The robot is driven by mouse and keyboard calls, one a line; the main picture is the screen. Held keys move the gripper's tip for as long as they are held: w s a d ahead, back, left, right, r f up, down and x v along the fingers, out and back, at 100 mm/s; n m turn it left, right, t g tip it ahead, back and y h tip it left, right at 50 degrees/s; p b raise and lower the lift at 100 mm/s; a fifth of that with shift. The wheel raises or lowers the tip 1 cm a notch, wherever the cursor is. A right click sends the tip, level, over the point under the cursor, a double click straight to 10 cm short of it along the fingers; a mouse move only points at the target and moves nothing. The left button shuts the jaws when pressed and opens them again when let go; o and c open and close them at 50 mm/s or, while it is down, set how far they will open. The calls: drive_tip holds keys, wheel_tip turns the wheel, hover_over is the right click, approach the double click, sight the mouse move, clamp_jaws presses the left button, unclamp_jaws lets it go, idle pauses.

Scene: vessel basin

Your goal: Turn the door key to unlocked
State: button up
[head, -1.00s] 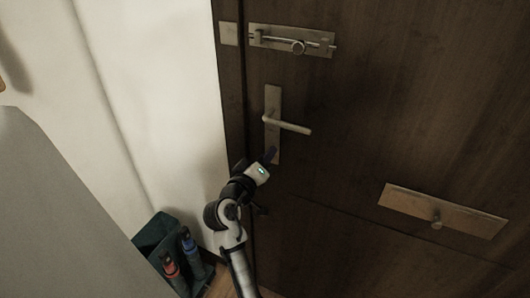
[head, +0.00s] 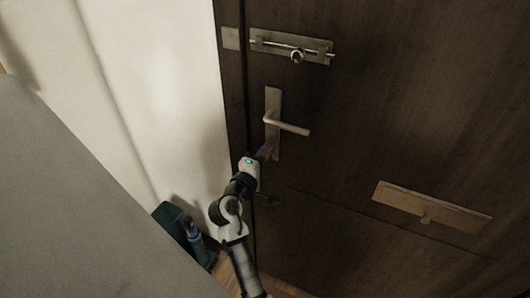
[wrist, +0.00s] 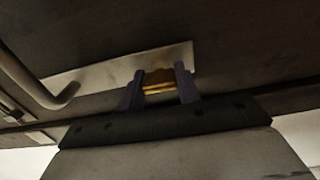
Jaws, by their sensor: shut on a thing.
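The dark wooden door (head: 385,125) fills the right of the head view. Its metal lock plate (head: 274,104) carries a lever handle (head: 290,128) sticking out to the right. My gripper (head: 264,151) is at the lower end of this plate, below the lever. In the wrist view, my gripper (wrist: 160,90) is shut on a brass-coloured key (wrist: 158,79) between its two dark fingers, against the plate (wrist: 120,70). The lever (wrist: 45,95) shows at the left there. The keyhole is hidden, and I cannot tell the key's exact angle.
A slide bolt (head: 292,46) is on the door above the handle. A metal plate with a knob (head: 432,207) is lower right. A dark green holder with a blue-topped bottle (head: 193,238) stands on the floor by the white wall (head: 160,90).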

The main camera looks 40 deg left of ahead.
idle(0.5)
drive_tip(key=o, duration=1)
drive_tip(key=shift+s, duration=0.1)
drive_tip(key=b+v, duration=0.4)
drive_tip(key=v, duration=0.9)
drive_tip(key=shift+s+d, duration=0.15)
drive_tip(key=shift+s, duration=0.15)
